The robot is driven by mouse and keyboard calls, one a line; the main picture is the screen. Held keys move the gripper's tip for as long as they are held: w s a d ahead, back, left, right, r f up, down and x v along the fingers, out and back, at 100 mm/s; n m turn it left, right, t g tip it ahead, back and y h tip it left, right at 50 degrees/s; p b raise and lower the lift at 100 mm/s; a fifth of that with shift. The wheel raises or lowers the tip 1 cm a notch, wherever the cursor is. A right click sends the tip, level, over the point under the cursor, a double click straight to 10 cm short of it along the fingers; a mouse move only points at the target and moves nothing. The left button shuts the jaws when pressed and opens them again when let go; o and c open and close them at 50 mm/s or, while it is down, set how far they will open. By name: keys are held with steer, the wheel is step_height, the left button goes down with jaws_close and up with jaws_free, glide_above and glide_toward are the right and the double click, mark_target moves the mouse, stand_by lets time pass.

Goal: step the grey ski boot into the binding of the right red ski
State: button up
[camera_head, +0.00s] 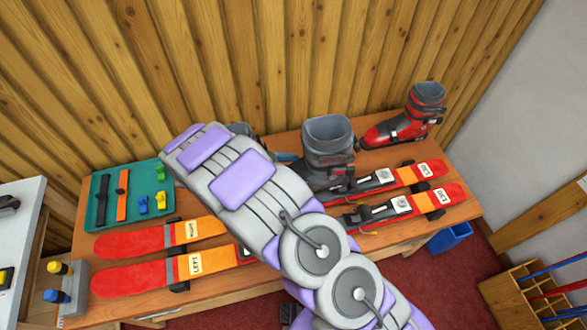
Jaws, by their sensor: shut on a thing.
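The grey ski boot (328,140) stands about upright at the middle of the bench, its lower front hidden behind my arm. Its heel end is close to the heel piece (383,176) of the far red ski. I cannot tell whether its sole touches that ski or a binding. The far red ski, tagged RIGHT (192,232), lies parallel to the near red ski, tagged LEFT (196,263). My arm crosses both skis and covers their middles. My gripper is hidden behind the arm, so its hold does not show.
A red and black boot (408,118) stands at the back right of the bench (290,285). A green tray (97,218) with straps and small parts is at the left. A blue bin (450,237) is on the floor.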

mark_target(303, 165)
steer(key=shift+d+f, duration=0.2)
steer(key=shift+f, duration=1.9)
steer(key=shift+f, duration=1.4)
stand_by(0.5)
steer(key=o, duration=1.7)
steer(key=shift+r, duration=0.1)
steer(key=shift+r+p, duration=2.95)
steer(key=shift+r, duration=2)
